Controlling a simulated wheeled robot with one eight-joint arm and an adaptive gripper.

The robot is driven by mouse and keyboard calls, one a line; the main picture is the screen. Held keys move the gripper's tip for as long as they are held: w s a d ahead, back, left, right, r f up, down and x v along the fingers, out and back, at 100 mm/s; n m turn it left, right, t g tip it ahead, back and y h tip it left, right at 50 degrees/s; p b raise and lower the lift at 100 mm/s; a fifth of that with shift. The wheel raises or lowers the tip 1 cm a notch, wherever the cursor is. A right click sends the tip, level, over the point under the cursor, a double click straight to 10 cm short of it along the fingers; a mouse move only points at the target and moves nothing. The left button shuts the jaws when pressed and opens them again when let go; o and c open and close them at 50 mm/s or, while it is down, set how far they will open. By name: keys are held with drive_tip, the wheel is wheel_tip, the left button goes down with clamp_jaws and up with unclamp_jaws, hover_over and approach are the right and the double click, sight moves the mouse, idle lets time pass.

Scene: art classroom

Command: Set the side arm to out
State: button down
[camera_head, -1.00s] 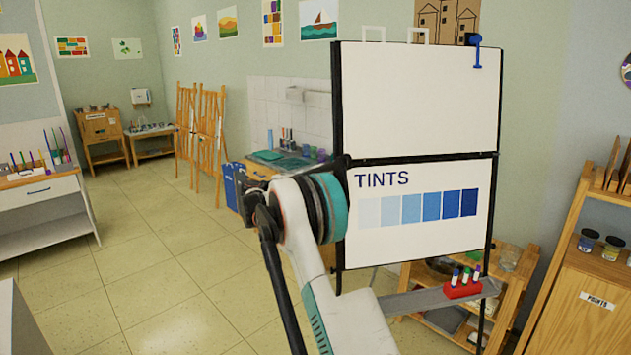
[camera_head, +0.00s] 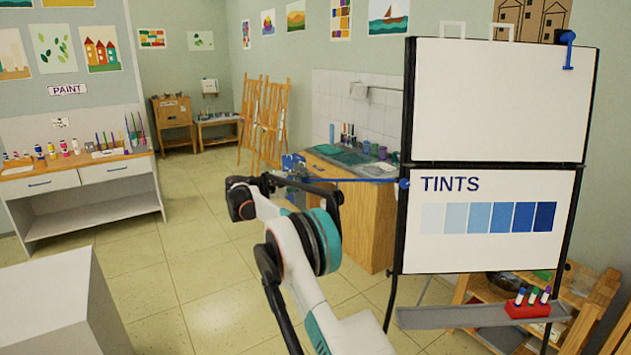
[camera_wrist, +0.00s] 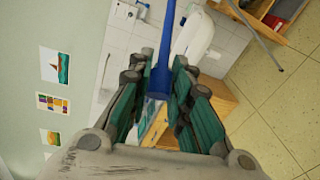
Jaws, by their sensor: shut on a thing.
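A flip-chart easel (camera_head: 494,105) stands at the right in the head view, with a "TINTS" sheet on its lower half. A thin blue side arm (camera_head: 365,180) is joined to its left edge at a round blue hinge (camera_head: 404,183). The side arm sticks out to the left, roughly level. My gripper (camera_head: 303,181) is at its outer end, partly hidden by my arm. In the wrist view my gripper (camera_wrist: 158,100) is shut on the blue side arm (camera_wrist: 163,55), which runs up between the fingers. Another blue arm (camera_head: 568,50) stands folded at the easel's top right.
A grey tray (camera_head: 440,317) with a red marker holder (camera_head: 527,303) juts from the easel's lower front. A wooden sink cabinet (camera_head: 355,220) is behind my gripper. A white block (camera_head: 70,295) is at the lower left. Floor between is clear.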

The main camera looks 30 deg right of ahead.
drive_tip(key=shift+w+a, duration=0.1)
drive_tip(key=shift+a, duration=0.1)
drive_tip(key=c, duration=1.4)
unclamp_jaws()
drive_tip(key=shift+w+a, duration=0.1)
drive_tip(key=shift+a, duration=0.1)
drive_tip(key=shift+c, duration=0.2)
drive_tip(key=shift+d, duration=0.15)
drive_tip(key=s+a+r, duration=0.1)
drive_tip(key=a, duration=1)
drive_tip(key=shift+s+a+r, duration=0.15)
drive_tip(key=shift+s+a, duration=0.05)
drive_tip(key=shift+a, duration=0.2)
